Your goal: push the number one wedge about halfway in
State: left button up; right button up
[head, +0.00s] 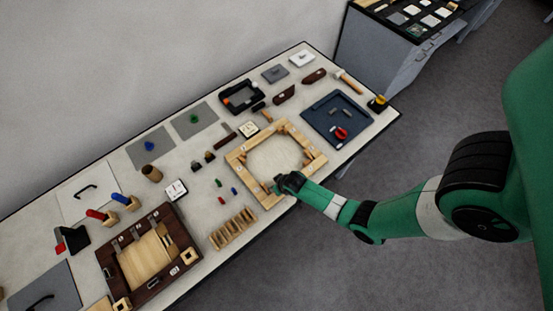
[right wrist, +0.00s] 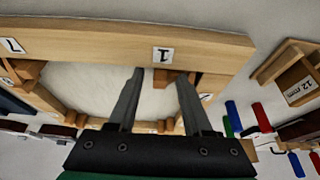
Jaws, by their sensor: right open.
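The pale wooden frame (head: 307,141) lies on the table around a light centre, with wedges along its inner sides. In the right wrist view, one bar of the frame (right wrist: 80,38) crosses the top and carries an upside-down "1" label (right wrist: 163,55). The number one wedge (right wrist: 174,76), a small brown block, sits against the bar's inner side below that label. My right gripper (right wrist: 160,78) is open, its fingertips at that wedge; the right finger partly covers it. Contact cannot be told. In the head view my right gripper (head: 287,182) is over the frame's near side. My left gripper is not in view.
A slotted wooden rack (head: 233,229) stands near the front edge, with small coloured pegs (head: 220,198) beyond it. A blue tray (head: 318,112) lies right of the frame. A dark wooden box (head: 115,262) is at lower left.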

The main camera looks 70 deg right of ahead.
grip_shut()
dwell(0.3)
dwell(1.2)
